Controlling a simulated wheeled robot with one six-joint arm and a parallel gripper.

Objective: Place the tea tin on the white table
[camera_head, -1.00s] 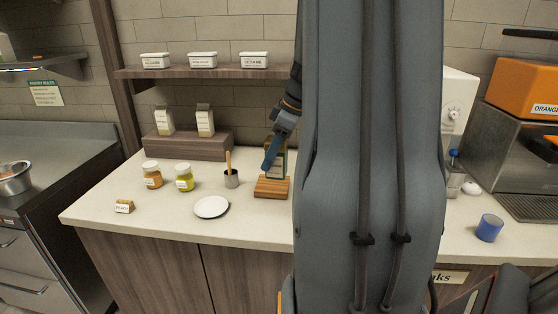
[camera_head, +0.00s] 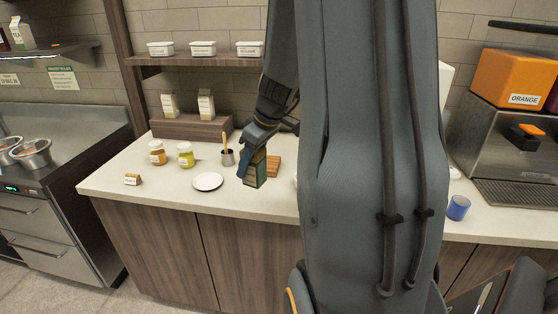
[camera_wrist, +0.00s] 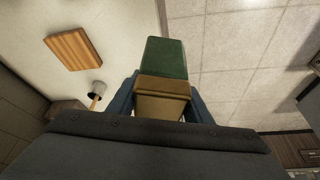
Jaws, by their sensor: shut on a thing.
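The tea tin (camera_head: 257,176) is a green box with a tan-gold part. It also shows in the wrist view (camera_wrist: 167,58), between my blue fingers. My gripper (camera_wrist: 162,97) is shut on the tan part of the tin. In the head view the gripper (camera_head: 254,157) holds the tin off the wooden block, near the front edge of the pale counter. I cannot make out a separate white table in these views.
A blue cup (camera_head: 458,208) stands at the right. Floor shows beyond the counter edge in the wrist view.

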